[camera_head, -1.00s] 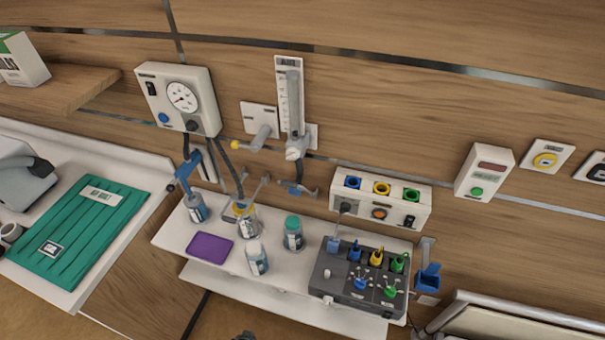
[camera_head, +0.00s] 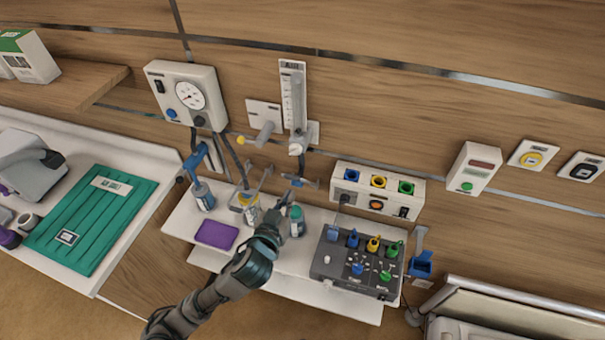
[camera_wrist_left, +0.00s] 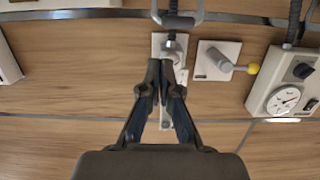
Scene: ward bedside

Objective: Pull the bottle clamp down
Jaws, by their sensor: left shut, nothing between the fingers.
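I cannot tell which is the task's clamp. My left gripper (camera_head: 284,207) is near the green-capped bottle (camera_head: 297,224), below the right clamp. In the left wrist view its fingertips (camera_wrist_left: 160,64) are together and empty. A grey metal loop (camera_wrist_left: 178,22) lies beyond them; contact is unclear. My right gripper is not in view.
A gauge unit (camera_head: 187,96) is on the wall. The shelf holds a purple tray (camera_head: 217,234), a blue-labelled bottle (camera_head: 202,196) and a dark box with coloured plugs (camera_head: 350,266). A socket panel (camera_head: 377,190) stands behind the box. A bed rail is at lower right.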

